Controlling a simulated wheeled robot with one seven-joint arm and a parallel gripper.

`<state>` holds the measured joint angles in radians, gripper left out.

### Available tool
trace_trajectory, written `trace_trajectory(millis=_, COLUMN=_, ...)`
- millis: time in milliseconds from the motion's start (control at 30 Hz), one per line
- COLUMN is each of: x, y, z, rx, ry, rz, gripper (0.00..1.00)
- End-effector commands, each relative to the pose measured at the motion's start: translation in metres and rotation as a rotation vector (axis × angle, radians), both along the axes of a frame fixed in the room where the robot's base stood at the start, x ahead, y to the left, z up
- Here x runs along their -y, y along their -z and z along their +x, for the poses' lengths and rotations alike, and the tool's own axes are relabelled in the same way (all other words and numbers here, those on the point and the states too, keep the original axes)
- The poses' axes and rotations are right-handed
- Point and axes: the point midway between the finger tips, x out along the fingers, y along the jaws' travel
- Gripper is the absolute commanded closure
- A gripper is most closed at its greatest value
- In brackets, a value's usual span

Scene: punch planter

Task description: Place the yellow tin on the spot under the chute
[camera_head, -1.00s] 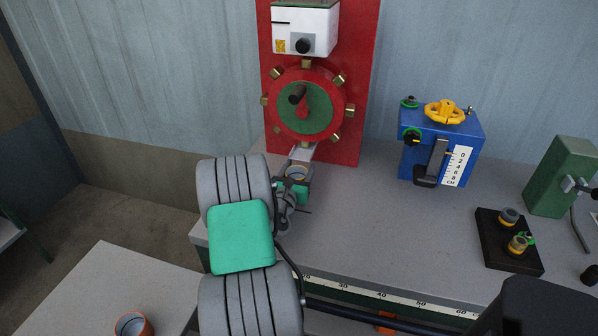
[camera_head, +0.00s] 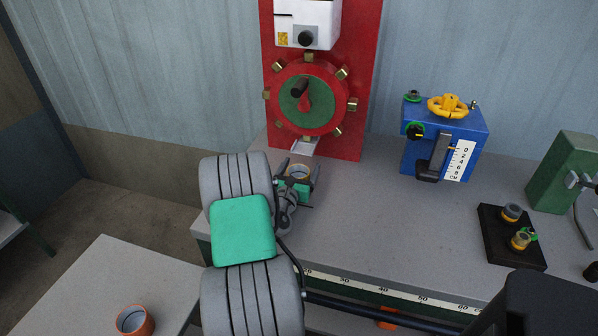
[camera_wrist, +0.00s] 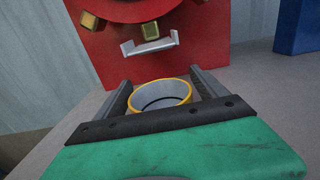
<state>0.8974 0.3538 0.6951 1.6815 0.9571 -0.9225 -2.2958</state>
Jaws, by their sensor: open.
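The yellow tin (camera_head: 297,172) is a small open-topped can with a yellow rim. It stands upright on the grey bench, close in front of the red panel. In the wrist view the tin (camera_wrist: 160,94) is between the fingers of my gripper (camera_wrist: 160,80), which are apart, with gaps at its sides. My gripper (camera_head: 300,167) also shows in the head view, low over the bench. The metal chute (camera_wrist: 149,46) sticks out of the red panel beyond the tin; it also shows in the head view (camera_head: 303,147). The spot under it cannot be made out.
The red panel (camera_head: 349,100) carries a red wheel with brass cups (camera_head: 307,98). A blue device with a yellow handwheel (camera_head: 441,142), a black stand (camera_head: 513,238) and a green device (camera_head: 563,172) stand to the right. An orange tin (camera_head: 134,321) sits on the lower-left table.

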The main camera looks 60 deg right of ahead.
Motion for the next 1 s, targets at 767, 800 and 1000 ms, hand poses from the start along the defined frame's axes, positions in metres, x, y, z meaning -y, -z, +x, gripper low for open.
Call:
trace_trajectory(millis=767, x=-0.119, y=-0.002, z=-0.019, rx=0.001, ry=0.0, rz=-0.001, gripper=0.18)
trace_trajectory(millis=800, x=-0.119, y=-0.002, z=-0.019, rx=0.001, ry=0.001, rz=-0.001, gripper=0.18)
trace_trajectory(millis=1000, x=-0.119, y=-0.004, z=-0.018, rx=0.019, ry=0.004, rz=0.006, gripper=0.18)
